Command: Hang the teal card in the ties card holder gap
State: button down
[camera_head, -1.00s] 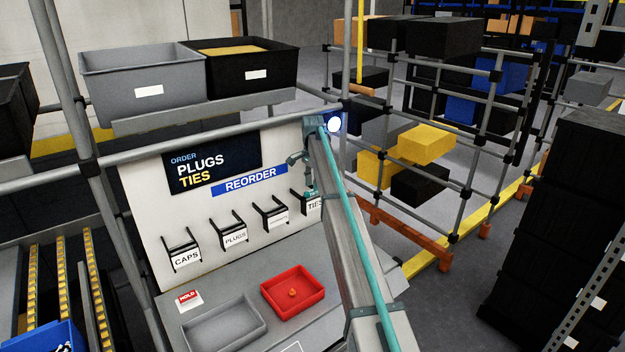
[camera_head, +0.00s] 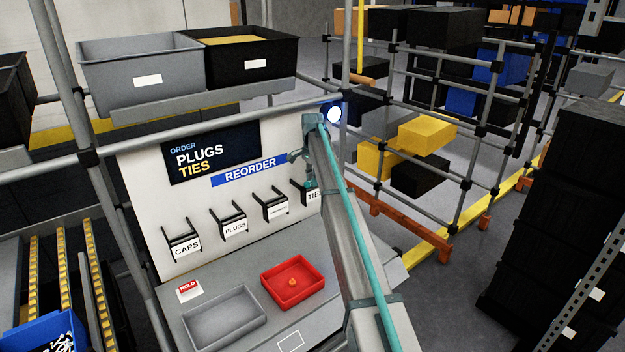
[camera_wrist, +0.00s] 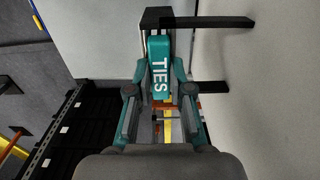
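The teal card (camera_wrist: 160,80), lettered TIES in white, is between the two teal fingers of my gripper (camera_wrist: 160,66) in the wrist view. The fingers close on its two sides. The black ties card holder (camera_wrist: 155,18) is right beyond the card, with two prongs running to the white board. The card overlaps the holder in this view; I cannot tell whether it touches it or sits in the gap. In the head view the ties card holder (camera_head: 313,196) is at the right end of the holder row, partly hidden by my arm. The card is mostly hidden there.
The caps (camera_head: 185,246), plugs (camera_head: 234,230) and another holder (camera_head: 276,209) stand left of the ties holder and look empty. A red tray (camera_head: 266,286) and a grey tray (camera_head: 190,331) lie on the bench below. A rail (camera_head: 230,139) crosses above the board.

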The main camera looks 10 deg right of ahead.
notch_tip(320, 180, up, 10)
jog(key=p, duration=0.3)
jog(key=shift+f+p, duration=0.25)
jog(key=shift+p, duration=0.15)
dwell(0.9)
dwell(0.4)
jog(key=s+f+n, duration=0.4)
jog(key=s, duration=1)
jog(key=s+f+n, duration=0.4)
jog(key=s+f, duration=0.1)
jog(key=s, duration=0.8)
jog(key=s+f+n, duration=0.4)
jog(key=s, duration=1)
jog(key=shift+s+f, duration=0.35)
